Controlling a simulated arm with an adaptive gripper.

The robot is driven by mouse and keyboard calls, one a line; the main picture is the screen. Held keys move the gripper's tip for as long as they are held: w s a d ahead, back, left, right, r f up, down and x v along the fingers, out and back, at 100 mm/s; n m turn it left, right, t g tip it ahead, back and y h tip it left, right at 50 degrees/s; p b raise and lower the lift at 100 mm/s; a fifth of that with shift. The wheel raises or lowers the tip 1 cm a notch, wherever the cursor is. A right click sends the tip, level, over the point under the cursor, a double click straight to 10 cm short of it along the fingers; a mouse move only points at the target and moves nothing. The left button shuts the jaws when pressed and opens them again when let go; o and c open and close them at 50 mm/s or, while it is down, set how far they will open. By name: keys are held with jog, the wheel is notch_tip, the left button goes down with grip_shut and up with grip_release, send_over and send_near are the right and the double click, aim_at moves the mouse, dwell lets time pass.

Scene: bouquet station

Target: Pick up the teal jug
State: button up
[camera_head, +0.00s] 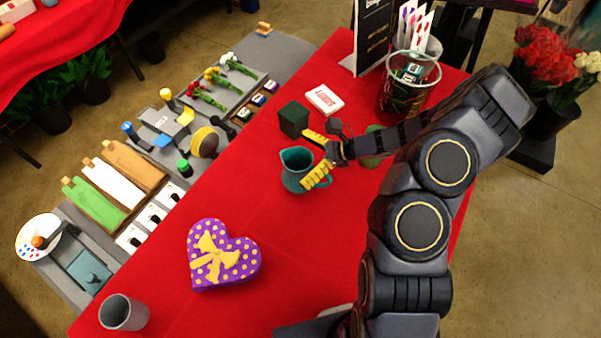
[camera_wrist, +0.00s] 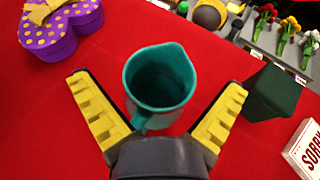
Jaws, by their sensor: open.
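The teal jug (camera_head: 297,168) stands upright on the red table, near its middle. It has a spout and a handle, and I look down into its dark, empty-looking inside in the wrist view (camera_wrist: 160,80). My gripper (camera_head: 314,156) is open, with yellow ridged fingers. In the wrist view the fingertips (camera_wrist: 160,86) lie on either side of the jug, with red cloth showing between each finger and the jug. The jug's handle points toward my gripper's palm, and its lower end is partly hidden by the palm.
A dark green box (camera_head: 293,119) stands close beside one finger. A purple heart-shaped box (camera_head: 222,256) with a yellow bow and a grey cup (camera_head: 123,313) are nearer the front. A white card box (camera_head: 324,100) and a wire basket (camera_head: 409,87) stand farther back. Red cloth between jug and heart is clear.

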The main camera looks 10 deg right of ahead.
jog(key=shift+x, duration=1)
jog(key=shift+c, duration=0.4)
jog(key=c, duration=1.1)
jog(key=shift+o, duration=0.2)
jog(key=shift+r, duration=0.1)
